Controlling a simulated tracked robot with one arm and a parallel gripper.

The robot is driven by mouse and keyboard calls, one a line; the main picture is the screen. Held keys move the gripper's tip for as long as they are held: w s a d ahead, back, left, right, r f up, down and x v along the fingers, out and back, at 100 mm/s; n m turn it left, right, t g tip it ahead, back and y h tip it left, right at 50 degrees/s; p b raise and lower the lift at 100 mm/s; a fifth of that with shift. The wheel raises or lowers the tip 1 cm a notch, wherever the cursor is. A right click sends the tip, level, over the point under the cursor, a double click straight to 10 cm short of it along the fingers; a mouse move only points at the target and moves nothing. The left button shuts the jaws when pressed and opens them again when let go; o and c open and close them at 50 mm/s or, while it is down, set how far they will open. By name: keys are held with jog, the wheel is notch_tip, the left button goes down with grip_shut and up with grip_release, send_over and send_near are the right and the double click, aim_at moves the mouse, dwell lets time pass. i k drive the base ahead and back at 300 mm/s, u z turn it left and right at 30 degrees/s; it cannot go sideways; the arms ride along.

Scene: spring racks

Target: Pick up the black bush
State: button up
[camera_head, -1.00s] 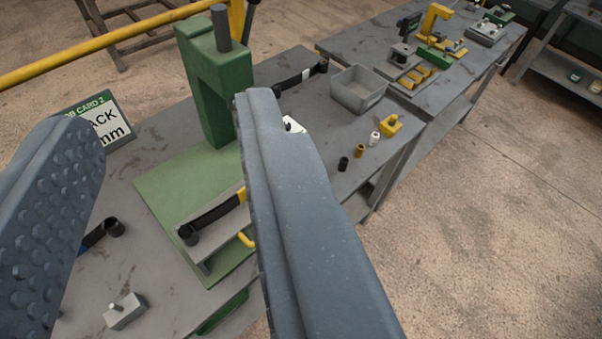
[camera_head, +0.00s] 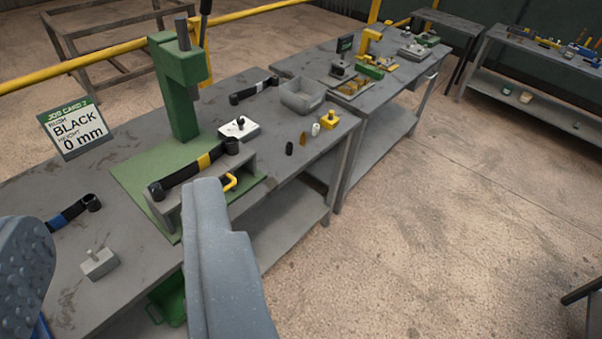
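The black bush (camera_head: 289,148) is a small dark upright cylinder on the grey bench, near its right edge. It stands at the near end of a short row, beside a brown-yellow bush (camera_head: 303,139) and a white bush (camera_head: 315,130). My gripper (camera_head: 120,215) is open, its two fingers wide apart at the left and lower middle of the picture. Nothing shows held between them. The bush lies beyond and to the right of the right finger, clear of it. A job card (camera_head: 80,128) reads BLACK and 0 mm.
A green press (camera_head: 180,95) stands on the bench, with a black bar with a yellow band (camera_head: 188,172) before it. Open floor lies right.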

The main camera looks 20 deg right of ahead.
aim_at(288, 145)
jog(key=z, duration=0.8)
jog(key=i, duration=2.15)
jog(key=u, duration=0.6)
